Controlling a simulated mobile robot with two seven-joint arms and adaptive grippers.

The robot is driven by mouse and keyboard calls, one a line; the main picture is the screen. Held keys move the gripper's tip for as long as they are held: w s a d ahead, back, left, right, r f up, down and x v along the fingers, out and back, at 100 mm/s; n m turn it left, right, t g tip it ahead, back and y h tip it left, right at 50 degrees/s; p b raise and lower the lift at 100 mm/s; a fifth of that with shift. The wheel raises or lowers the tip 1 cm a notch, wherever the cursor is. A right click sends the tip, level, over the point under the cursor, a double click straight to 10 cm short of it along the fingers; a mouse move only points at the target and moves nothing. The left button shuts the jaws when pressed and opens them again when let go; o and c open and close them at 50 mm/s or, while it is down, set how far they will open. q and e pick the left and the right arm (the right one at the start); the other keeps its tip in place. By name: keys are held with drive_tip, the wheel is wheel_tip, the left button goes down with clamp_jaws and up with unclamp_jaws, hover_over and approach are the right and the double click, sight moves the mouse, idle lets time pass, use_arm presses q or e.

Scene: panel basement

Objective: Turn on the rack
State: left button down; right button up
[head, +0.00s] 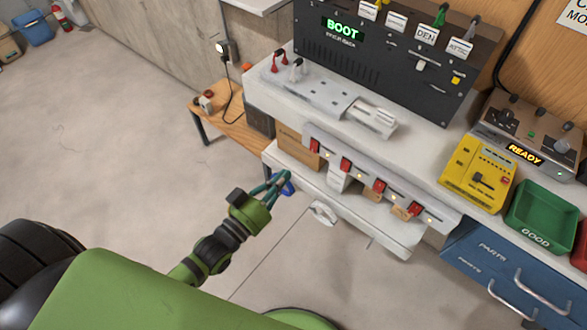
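The rack (375,75) is a dark panel on the white bench, with a lit green "BOOT" display (342,28) at its upper left. Labelled switches and levers, including one marked "DEN" (427,35), line its top. A pale power strip (362,178) with several red rocker switches (346,164) and small amber lights runs along the bench's front below. My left gripper (284,182) has teal-blue fingers and is left of and below the strip, apart from it, near the lower shelf's left end. Its finger gap is too small to judge. My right gripper is out of view.
A grey-white plate (315,92) with plugs lies before the rack. A yellow tester (480,178), a "READY" unit (525,152) and a green bin (541,218) are at right. A wooden stool or low table (232,128) stands left.

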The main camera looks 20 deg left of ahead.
use_arm(q)
drive_tip(key=shift+s+a+r, duration=0.15)
drive_tip(key=shift+s+a, duration=0.05)
drive_tip(key=shift+s, duration=0.4)
drive_tip(key=shift+s+a+r, duration=0.1)
drive_tip(key=shift+s+a, duration=0.1)
drive_tip(key=shift+s, duration=0.4)
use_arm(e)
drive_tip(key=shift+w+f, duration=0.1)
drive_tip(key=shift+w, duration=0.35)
